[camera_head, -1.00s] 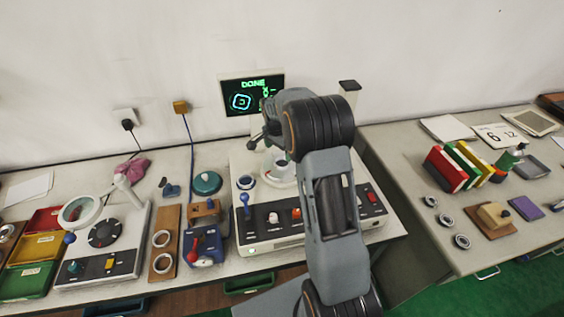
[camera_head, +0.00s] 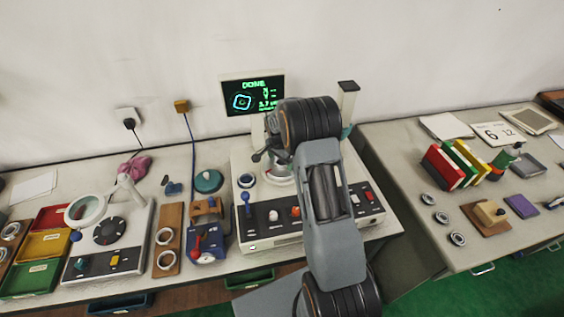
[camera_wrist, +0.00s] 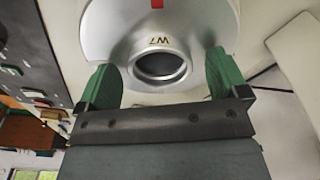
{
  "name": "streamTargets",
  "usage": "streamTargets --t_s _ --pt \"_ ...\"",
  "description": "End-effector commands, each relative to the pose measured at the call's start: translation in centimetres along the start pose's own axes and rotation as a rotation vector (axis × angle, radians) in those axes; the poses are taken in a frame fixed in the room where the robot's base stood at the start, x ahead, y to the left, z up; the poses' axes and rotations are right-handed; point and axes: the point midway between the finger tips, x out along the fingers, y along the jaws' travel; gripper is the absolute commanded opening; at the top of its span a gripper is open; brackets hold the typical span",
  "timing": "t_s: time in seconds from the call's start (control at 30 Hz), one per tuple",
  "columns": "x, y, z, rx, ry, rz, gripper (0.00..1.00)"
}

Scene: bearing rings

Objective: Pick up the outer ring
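My gripper (camera_wrist: 162,78) shows in the wrist view with two green fingers apart. Between and beyond them is a silver round part with a dark bore (camera_wrist: 160,66), dark lettering and a red mark. I cannot tell whether this is the outer ring or part of the measuring machine, and no contact with the fingers is clear. In the head view my arm reaches over the white machine (camera_head: 240,160) and hides my gripper. A metal ring (camera_head: 246,180) sits at the machine's left.
The machine's screen (camera_head: 252,96) reads DONE. A post (camera_head: 348,98) stands right of it. Several small rings (camera_head: 457,239) lie on the right table beside a wooden block. A magnifier (camera_head: 86,210), coloured bins (camera_head: 45,245) and a blue device (camera_head: 207,241) crowd the left.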

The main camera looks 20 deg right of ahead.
Motion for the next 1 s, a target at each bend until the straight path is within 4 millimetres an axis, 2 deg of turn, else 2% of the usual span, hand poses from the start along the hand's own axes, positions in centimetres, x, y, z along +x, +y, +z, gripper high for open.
streamTargets --t_s 0.07,0.53,0.83,1.0 --pt "0.0 0.0 0.0 0.000 0.000 0.000 0.84" --pt "0.0 0.0 0.0 0.000 0.000 0.000 0.39" --pt "-0.2 0.0 0.0 0.000 0.001 -0.001 0.39" --pt "-1.3 -0.1 -0.2 0.000 0.002 -0.004 0.39"
